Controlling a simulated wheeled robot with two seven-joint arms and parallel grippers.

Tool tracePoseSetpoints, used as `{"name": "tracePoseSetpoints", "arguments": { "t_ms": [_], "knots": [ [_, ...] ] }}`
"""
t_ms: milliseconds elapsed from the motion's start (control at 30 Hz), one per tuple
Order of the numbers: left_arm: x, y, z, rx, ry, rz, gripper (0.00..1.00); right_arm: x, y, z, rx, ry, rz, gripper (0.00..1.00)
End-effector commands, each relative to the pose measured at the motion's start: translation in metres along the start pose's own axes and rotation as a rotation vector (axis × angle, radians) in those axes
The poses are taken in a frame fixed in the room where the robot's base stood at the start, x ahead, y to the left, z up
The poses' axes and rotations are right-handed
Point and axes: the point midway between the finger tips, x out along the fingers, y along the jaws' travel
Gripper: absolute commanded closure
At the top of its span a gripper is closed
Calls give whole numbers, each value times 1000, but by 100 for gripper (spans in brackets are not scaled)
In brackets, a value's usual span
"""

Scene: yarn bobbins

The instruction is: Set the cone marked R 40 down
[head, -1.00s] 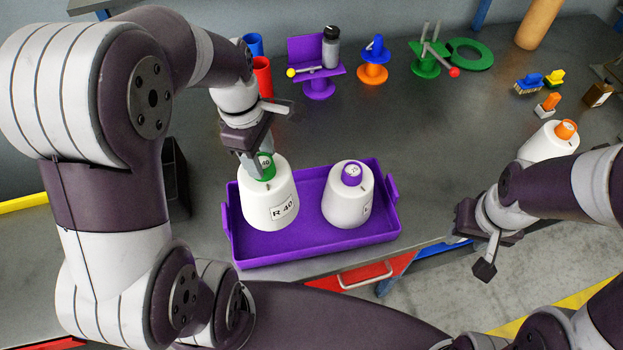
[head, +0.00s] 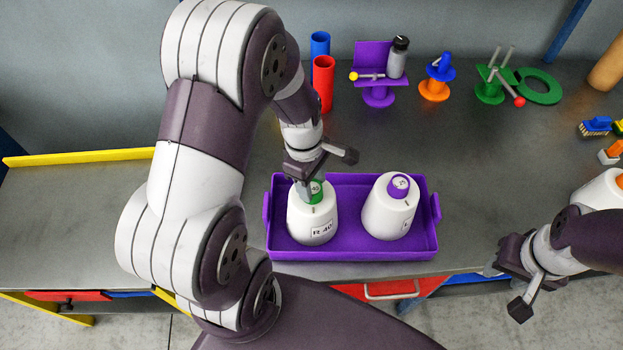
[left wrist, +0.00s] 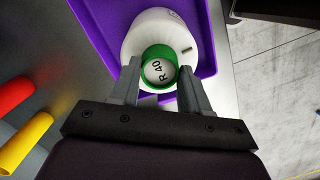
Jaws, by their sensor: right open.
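The white cone marked R 40 (head: 312,222) stands upright in the left half of the purple tray (head: 350,254). Its base looks at or very near the tray floor; I cannot see a gap. My left gripper (head: 309,187) is over it, with its fingers on both sides of the green top. The left wrist view shows the green top (left wrist: 147,54), labelled R 40, between the two fingers (left wrist: 158,80), which look to touch it. A second white cone with a purple top (head: 389,210) stands in the tray's right half, apart from the first. My right gripper (head: 505,285) is open and empty near the bench's front edge.
Red (head: 323,84) and blue tubes, a purple stand (head: 377,94), an orange-blue spool (head: 435,88) and a green stand (head: 489,90) line the back. A cone with an orange top (head: 600,192) stands at right. The bench left of the tray looks clear.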

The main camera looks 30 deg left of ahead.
Motion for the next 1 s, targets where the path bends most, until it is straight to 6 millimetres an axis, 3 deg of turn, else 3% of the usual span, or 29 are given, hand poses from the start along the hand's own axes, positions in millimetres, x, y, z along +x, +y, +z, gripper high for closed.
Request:
{"name": "tracePoseSetpoints", "arguments": {
  "t_ms": [33, 67, 100, 433, 800, 1000],
  "knots": [
    [0, 0, 0, 0, 0, 0, 41, 0, 0, 0, 0, 0, 0, 57],
    [0, 0, 0, 0, 0, 0, 31, 0, 0, 0, 0, 0, 0, 57],
    [0, 0, 0, 0, 0, 0, 28, 0, 0, 0, 0, 0, 0, 57],
    [-8, 0, 0, 0, 0, 2, 28, -2, 0, 0, 0, 0, 0, 57],
    [-98, 1, 0, -1, 1, 4, 28, -4, 0, 0, 0, 0, 0, 57],
    [-119, -1, 2, 59, 6, 2, 28, -4, 0, 0, 0, 0, 0, 57]
  ]
}}
